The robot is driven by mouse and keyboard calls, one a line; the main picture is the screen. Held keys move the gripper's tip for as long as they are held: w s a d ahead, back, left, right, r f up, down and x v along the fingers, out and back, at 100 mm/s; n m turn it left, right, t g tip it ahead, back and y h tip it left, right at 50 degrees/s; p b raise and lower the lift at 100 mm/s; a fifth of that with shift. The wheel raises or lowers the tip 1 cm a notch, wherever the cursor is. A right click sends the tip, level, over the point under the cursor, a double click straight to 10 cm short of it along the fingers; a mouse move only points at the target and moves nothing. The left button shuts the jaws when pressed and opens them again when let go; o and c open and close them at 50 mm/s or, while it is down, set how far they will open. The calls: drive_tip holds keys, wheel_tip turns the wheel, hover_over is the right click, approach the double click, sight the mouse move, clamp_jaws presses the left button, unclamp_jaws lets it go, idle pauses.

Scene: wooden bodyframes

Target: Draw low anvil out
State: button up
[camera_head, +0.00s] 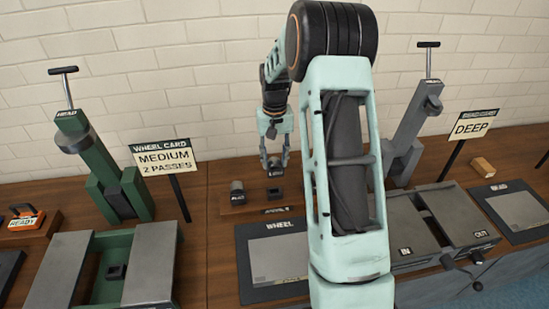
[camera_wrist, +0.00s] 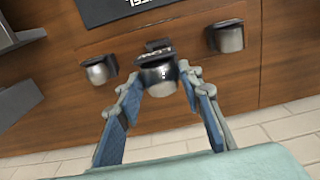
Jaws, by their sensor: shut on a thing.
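My gripper (camera_head: 275,162) points down over the wooden anvil rack in the middle of the bench. It is shut on a small dark anvil (camera_head: 275,172) with a pale label, apparently LOW. The wrist view shows this low anvil (camera_wrist: 160,76), a grey rounded block with a black top, between my blue-padded fingers (camera_wrist: 163,92). In the head view it shows just above and behind a square black socket (camera_head: 276,194); the exact gap is hard to tell. Another anvil (camera_head: 237,189) sits to its left. The wrist view shows a third (camera_wrist: 98,71), hidden by my arm in the head view.
A grey machine (camera_head: 412,128) and a DEEP card (camera_head: 471,126) stand right. A WHEEL mat (camera_head: 253,284) lies in front. My arm hides part of the bench.

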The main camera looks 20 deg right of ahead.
sight(275, 172)
drive_tip(key=shift+f+b, duration=2)
drive_tip(key=shift+f, duration=0.85)
drive_tip(key=shift+f+b, duration=1.3)
drive_tip(key=shift+f, duration=0.35)
drive_tip(key=o, duration=1.3)
drive_tip(key=shift+c, duration=0.2)
drive_tip(key=shift+o, duration=0.5)
drive_tip(key=shift+s, duration=0.1)
wheel_tip(275, 172, up, 12)
drive_tip(key=shift+r, duration=0.1)
